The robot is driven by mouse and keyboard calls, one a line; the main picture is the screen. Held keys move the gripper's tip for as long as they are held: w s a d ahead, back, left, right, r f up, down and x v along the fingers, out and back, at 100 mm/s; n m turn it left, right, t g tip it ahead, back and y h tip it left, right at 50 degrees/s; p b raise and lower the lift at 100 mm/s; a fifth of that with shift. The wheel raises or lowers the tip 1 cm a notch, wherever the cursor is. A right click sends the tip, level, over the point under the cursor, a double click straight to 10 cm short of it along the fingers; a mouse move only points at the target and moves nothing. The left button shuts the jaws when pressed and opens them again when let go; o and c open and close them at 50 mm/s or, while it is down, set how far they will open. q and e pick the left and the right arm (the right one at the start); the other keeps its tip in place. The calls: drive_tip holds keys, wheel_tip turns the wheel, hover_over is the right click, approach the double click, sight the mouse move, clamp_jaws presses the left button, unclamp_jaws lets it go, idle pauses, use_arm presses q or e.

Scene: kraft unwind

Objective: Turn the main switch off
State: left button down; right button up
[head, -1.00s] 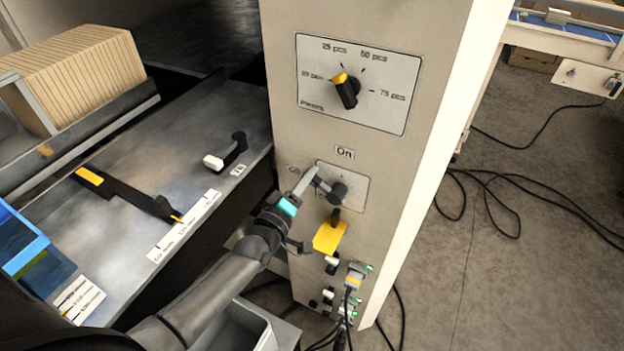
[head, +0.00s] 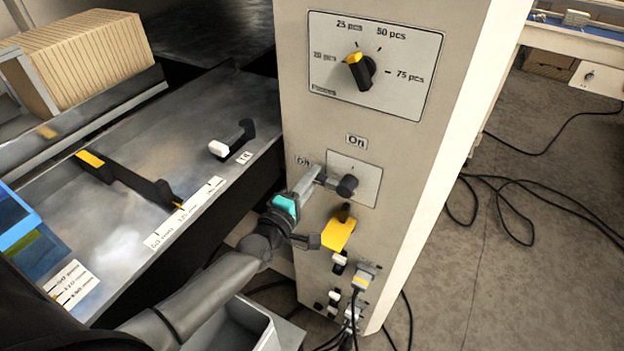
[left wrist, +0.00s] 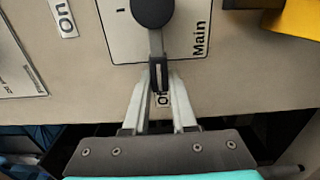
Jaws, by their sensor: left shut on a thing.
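The main switch (head: 347,187) is a dark round knob with a lever on a pale plate on the cabinet's front. In the head view its lever points left, towards the "Off" label. My left gripper (head: 316,174) is at the lever's outer end. In the left wrist view the switch knob (left wrist: 153,10) is at the top, beside the word "Main". Its lever points down the picture to the "Off" label, partly hidden. The fingers of my left gripper (left wrist: 160,82) are shut on the lever's end. My right gripper is not in view.
A dial (head: 359,71) with piece counts sits above the switch. A yellow part (head: 338,234) and plugs with cables (head: 364,279) are below it. The grey machine bed (head: 130,205) with handles lies left. Cables run over the floor at right.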

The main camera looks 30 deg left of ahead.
use_arm(q)
drive_tip(key=shift+f, duration=0.15)
drive_tip(key=c, duration=0.7)
unclamp_jaws()
drive_tip(key=s, duration=1.5)
drive_tip(key=shift+s+a, duration=0.15)
drive_tip(key=shift+a, duration=0.05)
drive_tip(key=shift+p, duration=0.3)
